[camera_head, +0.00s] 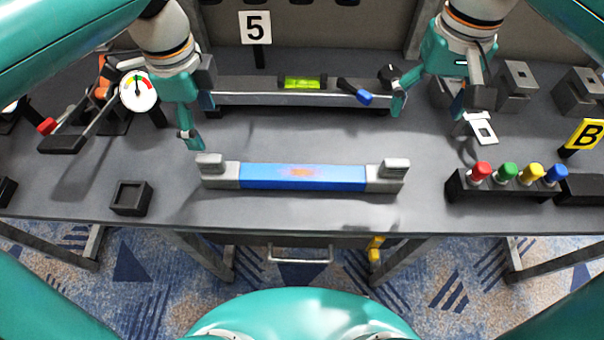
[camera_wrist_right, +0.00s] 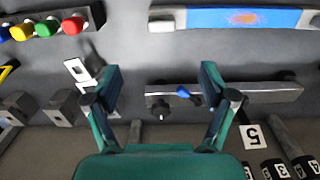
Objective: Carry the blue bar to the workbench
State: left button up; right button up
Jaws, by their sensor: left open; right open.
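The blue bar (camera_head: 270,176) has grey end blocks and an orange patch in its middle. It lies on the dark grey workbench (camera_head: 330,140), near the front edge. It also shows at the top of the right wrist view (camera_wrist_right: 222,18). My left gripper (camera_head: 197,120) is open and empty, above the bench behind the bar's left end. My right gripper (camera_head: 428,105) is open and empty, behind and to the right of the bar's right end. Its two fingers show apart in the right wrist view (camera_wrist_right: 158,90), with nothing between them but bench and a grey beam.
A grey beam with a green level (camera_head: 302,82) and blue-tipped lever lies behind the bar. A rack of coloured knobs (camera_head: 515,188) stands at right, near a yellow B sign (camera_head: 585,134). A small black square holder (camera_head: 131,197) and a gauge (camera_head: 138,90) are at left.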

aim_at(397, 162)
pick_arm(q)
jog(key=shift+s+a, duration=0.15)
pick_arm(e)
jog(key=shift+a, duration=0.15)
pick_arm(q)
jog(key=shift+f, duration=0.1)
pick_arm(e)
jog(key=shift+f, duration=0.1)
pick_arm(q)
notch_tip(397, 162, down, 17)
jog(key=shift+r, duration=0.15)
pick_arm(e)
notch_tip(397, 162, down, 17)
jog(key=shift+r, duration=0.15)
pick_arm(q)
jog(key=shift+c, duration=0.3)
pick_arm(e)
jog(key=shift+c, duration=0.3)
pick_arm(q)
jog(key=c, duration=1.3)
pick_arm(e)
jog(key=c, duration=1.3)
pick_arm(q)
grip_shut()
pick_arm(e)
grip_shut()
pick_arm(q)
jog(key=shift+r, duration=0.1)
pick_arm(e)
jog(key=shift+r, duration=0.1)
